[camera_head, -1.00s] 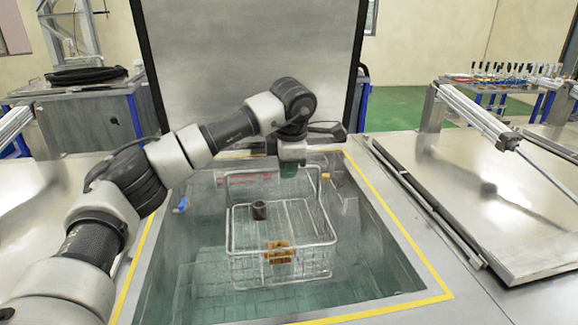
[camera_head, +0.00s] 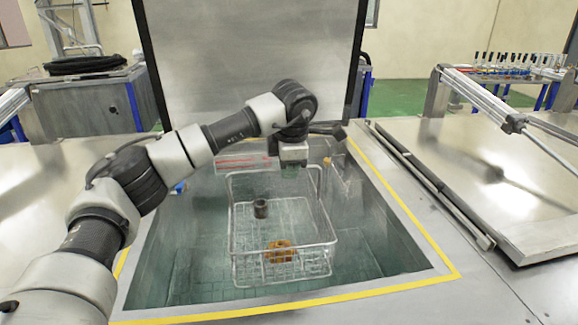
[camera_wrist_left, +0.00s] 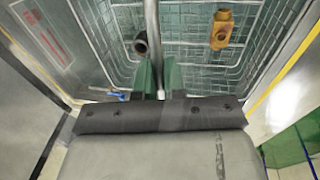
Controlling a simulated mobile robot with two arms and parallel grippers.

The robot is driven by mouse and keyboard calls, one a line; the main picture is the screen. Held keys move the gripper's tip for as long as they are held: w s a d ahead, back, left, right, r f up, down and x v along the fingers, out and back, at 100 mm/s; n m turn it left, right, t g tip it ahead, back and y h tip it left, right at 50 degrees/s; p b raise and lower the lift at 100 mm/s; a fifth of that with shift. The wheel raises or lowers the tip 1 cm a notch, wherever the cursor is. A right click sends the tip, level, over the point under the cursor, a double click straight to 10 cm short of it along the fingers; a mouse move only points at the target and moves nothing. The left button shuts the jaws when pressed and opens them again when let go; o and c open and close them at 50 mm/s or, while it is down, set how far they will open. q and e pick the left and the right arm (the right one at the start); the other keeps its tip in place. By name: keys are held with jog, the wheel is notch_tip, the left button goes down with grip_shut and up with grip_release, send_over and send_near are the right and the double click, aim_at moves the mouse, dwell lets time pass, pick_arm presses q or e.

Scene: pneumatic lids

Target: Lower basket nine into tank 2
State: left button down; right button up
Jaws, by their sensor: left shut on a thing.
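The wire basket (camera_head: 282,244) hangs inside the open tank (camera_head: 185,265), below the yellow-edged rim. It holds a dark cylindrical part (camera_head: 260,208) and an orange-brown fitting (camera_head: 279,251). Both parts also show in the left wrist view, the dark one (camera_wrist_left: 141,45) and the yellowish one (camera_wrist_left: 222,29). My left gripper (camera_head: 290,170) is shut on the basket's handle at the top; in the wrist view its green fingers (camera_wrist_left: 157,78) close around the handle bar (camera_wrist_left: 152,30). The basket looks about level. No number on it is readable. My right gripper is not in view.
The raised lid (camera_head: 250,60) stands behind the tank. A closed metal lid (camera_head: 490,185) with a strut lies to the right. A blue-handled valve (camera_head: 179,187) sits at the tank's left wall. A tool table (camera_head: 510,75) stands at the back right.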

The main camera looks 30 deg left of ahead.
pick_arm(q)
jog(key=b, duration=0.3)
send_over(288, 232)
jog(key=shift+s+d+x, duration=0.3)
jog(key=shift+s+x, duration=0.05)
jog(key=shift+x, duration=1.85)
jog(key=shift+s+d+f+b, duration=0.15)
jog(key=shift+f+b, duration=0.8)
jog(key=shift+f, duration=0.7)
jog(key=shift+d+f+b, duration=0.1)
jog(key=shift+f+b, duration=0.85)
jog(key=shift+f, duration=0.75)
jog(key=shift+s+d+b+x, duration=0.1)
jog(key=shift+b+x, duration=0.3)
jog(key=shift+x, duration=0.3)
jog(key=shift+s+d+b+x, duration=0.1)
jog(key=shift+b+x, duration=0.25)
jog(key=shift+x, duration=0.35)
jog(key=shift+s+d+b+x, duration=0.15)
jog(key=shift+b+x, duration=0.25)
jog(key=shift+x, duration=0.3)
jog(key=shift+a+f+b, duration=0.1)
jog(key=shift+f+b, duration=0.2)
jog(key=shift+f, duration=0.35)
